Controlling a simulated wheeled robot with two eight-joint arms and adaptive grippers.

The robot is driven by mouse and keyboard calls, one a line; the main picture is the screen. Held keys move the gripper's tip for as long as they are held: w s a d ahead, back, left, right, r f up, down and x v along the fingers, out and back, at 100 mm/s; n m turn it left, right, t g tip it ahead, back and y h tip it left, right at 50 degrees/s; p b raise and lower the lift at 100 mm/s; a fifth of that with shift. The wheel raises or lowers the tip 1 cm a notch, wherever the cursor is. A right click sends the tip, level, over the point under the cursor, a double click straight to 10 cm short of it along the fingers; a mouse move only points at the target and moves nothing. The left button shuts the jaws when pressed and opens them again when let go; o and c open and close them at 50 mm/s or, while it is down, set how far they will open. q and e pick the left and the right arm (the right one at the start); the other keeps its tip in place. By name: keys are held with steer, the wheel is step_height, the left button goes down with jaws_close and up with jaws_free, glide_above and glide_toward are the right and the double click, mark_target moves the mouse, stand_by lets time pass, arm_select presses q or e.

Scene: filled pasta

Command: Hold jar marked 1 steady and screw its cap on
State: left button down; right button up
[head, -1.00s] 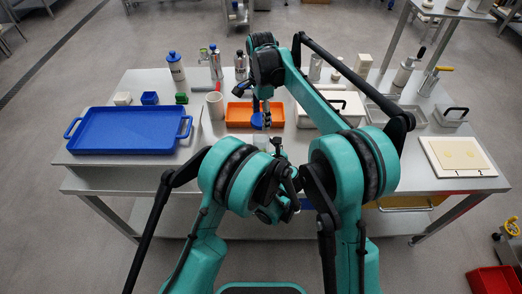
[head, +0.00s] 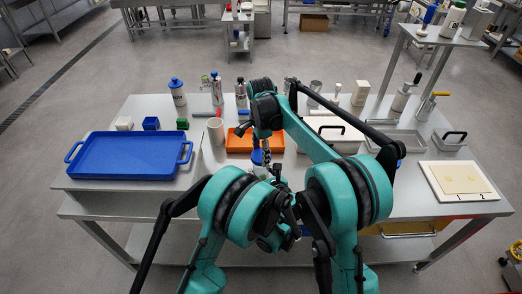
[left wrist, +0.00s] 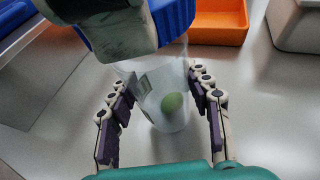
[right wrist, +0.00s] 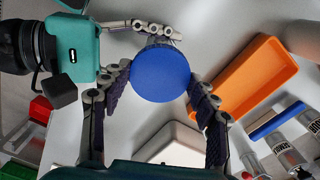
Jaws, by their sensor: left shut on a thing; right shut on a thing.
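A clear jar (left wrist: 165,112) with a pale green piece inside stands in the left wrist view. Its label is too small to read. My left gripper (left wrist: 164,88) is shut around its sides. A round blue cap (right wrist: 160,75) lies between the fingers of my right gripper (right wrist: 160,84), which is shut on it. The cap is over the jar's mouth; it also shows in the head view (head: 258,157). Left gripper fingers show behind the cap in the right wrist view. The rim is hidden, so I cannot tell whether the threads meet.
An orange tray (head: 241,141) lies just behind the jar. A white cup (head: 215,131) stands to its left. A large blue tray (head: 130,154) fills the left of the table.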

mark_target(261, 173)
steer(key=shift+f, duration=0.1)
stand_by(0.4)
steer(key=shift+f, duration=0.8)
steer(key=shift+f, duration=0.55)
steer(key=m, duration=1.6)
